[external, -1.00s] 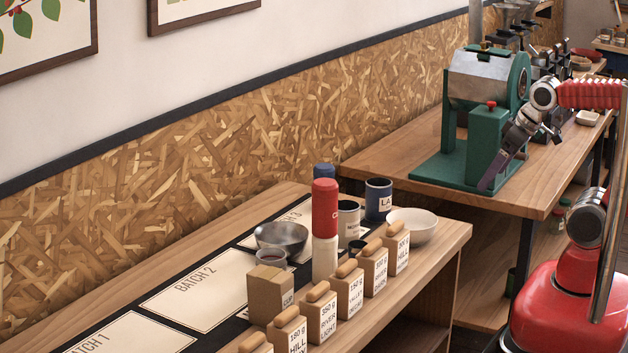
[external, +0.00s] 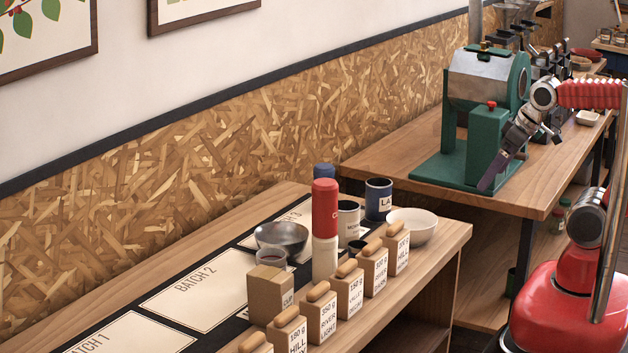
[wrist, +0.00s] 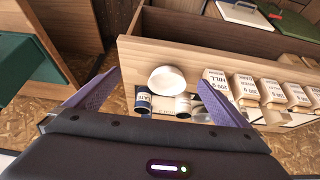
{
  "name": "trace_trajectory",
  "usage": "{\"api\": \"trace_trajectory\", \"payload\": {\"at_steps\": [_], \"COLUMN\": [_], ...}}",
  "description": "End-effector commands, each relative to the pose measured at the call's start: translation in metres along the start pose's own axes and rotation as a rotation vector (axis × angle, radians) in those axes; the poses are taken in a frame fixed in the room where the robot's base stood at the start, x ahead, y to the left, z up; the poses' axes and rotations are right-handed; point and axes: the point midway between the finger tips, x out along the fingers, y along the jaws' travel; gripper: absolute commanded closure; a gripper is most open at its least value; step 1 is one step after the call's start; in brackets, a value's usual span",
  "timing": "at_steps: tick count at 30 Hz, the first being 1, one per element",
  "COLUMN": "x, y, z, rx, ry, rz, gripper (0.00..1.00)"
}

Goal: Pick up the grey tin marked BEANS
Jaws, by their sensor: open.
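I cannot read the word BEANS on any tin. A pale grey tin (external: 348,219) with a dark inside stands on the near counter, its label too small to read; a pale tin, probably the same one, shows in the wrist view (wrist: 183,105). A navy tin (external: 378,200) with a white label starting "LA" stands beside it, and a dark tin shows in the wrist view (wrist: 142,101). My gripper (external: 490,180) hangs by the green roaster, well away from the tins. Its purple fingers (wrist: 160,76) are spread apart with nothing held between them.
A white bowl (external: 412,226) stands at the counter's right end. Labelled blocks (external: 373,270) line the front edge. A red-topped cylinder (external: 325,225) and a steel bowl (external: 281,238) stand behind them. The green roaster (external: 487,140) is close to my gripper. A gap separates the counters.

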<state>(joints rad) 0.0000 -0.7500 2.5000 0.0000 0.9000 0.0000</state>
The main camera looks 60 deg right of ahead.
Motion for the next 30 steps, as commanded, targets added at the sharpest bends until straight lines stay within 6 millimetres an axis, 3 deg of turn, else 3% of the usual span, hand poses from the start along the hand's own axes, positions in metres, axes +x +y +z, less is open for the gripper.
{"api": "trace_trajectory", "payload": {"at_steps": [7,17,30], "x": [0.0,0.0,-0.0003], "y": [0.0,0.0,-0.0058], "z": [0.0,0.0,-0.0096], "rx": [0.0,0.0,-0.031], "ry": [0.0,0.0,-0.019], "rz": [0.0,0.0,-0.022], "gripper": [0.01,0.25,0.25]}}
